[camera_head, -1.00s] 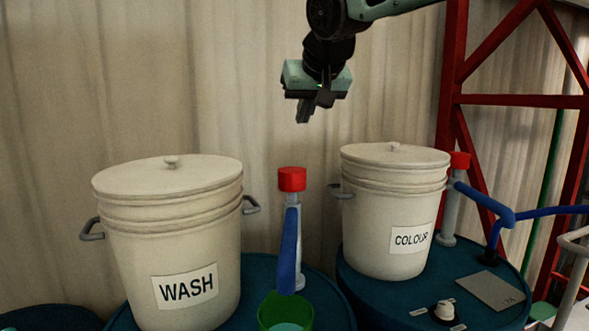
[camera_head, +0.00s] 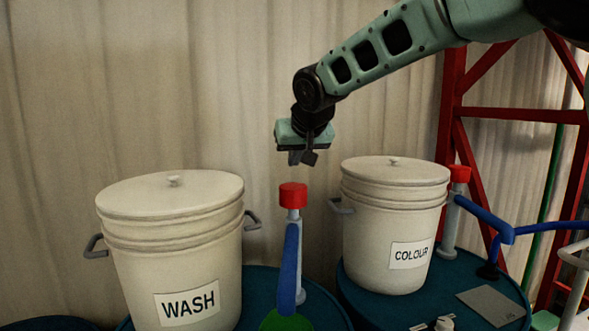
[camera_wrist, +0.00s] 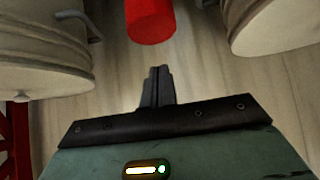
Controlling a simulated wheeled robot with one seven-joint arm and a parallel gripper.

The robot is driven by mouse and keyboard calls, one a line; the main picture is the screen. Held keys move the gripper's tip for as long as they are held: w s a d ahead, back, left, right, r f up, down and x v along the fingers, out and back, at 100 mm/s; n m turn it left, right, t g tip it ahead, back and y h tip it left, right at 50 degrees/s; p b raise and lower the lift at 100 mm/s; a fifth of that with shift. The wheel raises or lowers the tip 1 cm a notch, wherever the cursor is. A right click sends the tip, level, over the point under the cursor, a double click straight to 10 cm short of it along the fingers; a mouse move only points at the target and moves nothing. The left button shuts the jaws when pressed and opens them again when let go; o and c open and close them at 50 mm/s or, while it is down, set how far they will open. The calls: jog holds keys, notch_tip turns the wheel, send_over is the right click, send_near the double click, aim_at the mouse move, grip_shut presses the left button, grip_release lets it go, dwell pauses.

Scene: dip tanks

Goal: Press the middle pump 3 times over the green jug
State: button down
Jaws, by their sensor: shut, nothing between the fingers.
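The middle pump (camera_head: 290,240) has a red cap on a grey post and a blue spout that slopes down toward the viewer. It stands between the two buckets. The green jug (camera_head: 286,321) sits under the spout and is cut off by the bottom edge in the head view. My gripper (camera_head: 302,158) is shut and empty, fingers pointing down, a little above the red cap and apart from it. In the wrist view the red cap (camera_wrist: 150,20) is at the top centre, past the shut fingertips (camera_wrist: 158,72).
A lidded WASH bucket (camera_head: 172,250) stands left of the pump and a lidded COLOUR bucket (camera_head: 392,225) right of it, handles facing the gap. Another red-capped pump (camera_head: 455,205) stands behind the COLOUR bucket. A red steel frame (camera_head: 450,100) rises at the right.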

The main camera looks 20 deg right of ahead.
aim_at(296, 190)
jog(key=shift+w+f+p, duration=0.15)
jog(key=shift+f+p, duration=0.1)
jog(key=shift+f, duration=0.95)
jog(key=shift+w+f+p, duration=0.15)
jog(key=shift+f+p, duration=0.1)
jog(key=shift+f, duration=0.9)
jog(key=shift+f, duration=0.1)
notch_tip(296, 190, down, 4)
jog(key=b, duration=0.4)
jog(key=shift+s+r, duration=0.1)
jog(key=shift+r, duration=0.15)
jog(key=shift+f, duration=0.1)
notch_tip(296, 190, up, 4)
jog(key=p, duration=0.3)
jog(key=shift+r, duration=0.2)
jog(key=b+v, duration=0.3)
jog(key=v, duration=0.7)
jog(key=shift+r, duration=0.15)
jog(key=shift+r, duration=0.1)
